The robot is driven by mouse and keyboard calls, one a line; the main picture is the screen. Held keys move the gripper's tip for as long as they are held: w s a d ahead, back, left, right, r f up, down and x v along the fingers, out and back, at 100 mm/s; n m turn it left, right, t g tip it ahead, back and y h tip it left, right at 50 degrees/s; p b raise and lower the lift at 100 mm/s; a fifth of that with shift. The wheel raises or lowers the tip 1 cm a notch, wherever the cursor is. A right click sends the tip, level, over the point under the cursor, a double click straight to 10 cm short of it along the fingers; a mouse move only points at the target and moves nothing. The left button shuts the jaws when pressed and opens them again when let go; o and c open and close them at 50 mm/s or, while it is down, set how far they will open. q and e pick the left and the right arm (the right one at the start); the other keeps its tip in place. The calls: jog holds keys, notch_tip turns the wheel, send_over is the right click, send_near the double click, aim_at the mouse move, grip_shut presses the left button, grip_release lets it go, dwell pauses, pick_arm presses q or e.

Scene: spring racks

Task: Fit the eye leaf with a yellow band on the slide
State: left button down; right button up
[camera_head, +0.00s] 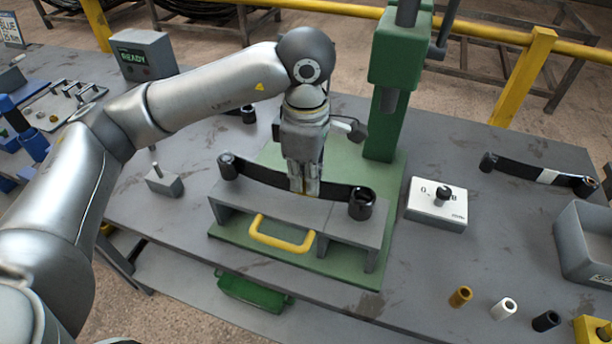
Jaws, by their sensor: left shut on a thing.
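My left gripper (304,190) points down and is shut on the middle of a dark eye leaf (268,178). The leaf runs left to right with a round eye at each end. My fingers hide its middle, so its band colour cannot be told. It is over the grey slide (350,236), which has a yellow handle (281,236) at its front; whether leaf and slide touch is unclear. The slide sits on the green press base (386,238). A second dark leaf (520,170) with a white band lies at the right. My right gripper is not in view.
The green press column (383,125) rises behind the slide. A white knob box (437,205) stands to the right. Yellow (460,297), white (503,309) and black (546,321) bushes stand at the front right. A grey bin (585,240) is at the right edge.

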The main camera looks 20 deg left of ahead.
pick_arm(q)
jog(key=shift+f, duration=0.15)
jog(key=c, duration=1.5)
grip_release()
jog(key=shift+c, duration=0.2)
jog(key=o, duration=0.5)
jog(key=shift+f, duration=0.1)
jog(key=shift+r+p, duration=1.45)
jog(key=shift+r, duration=2.1)
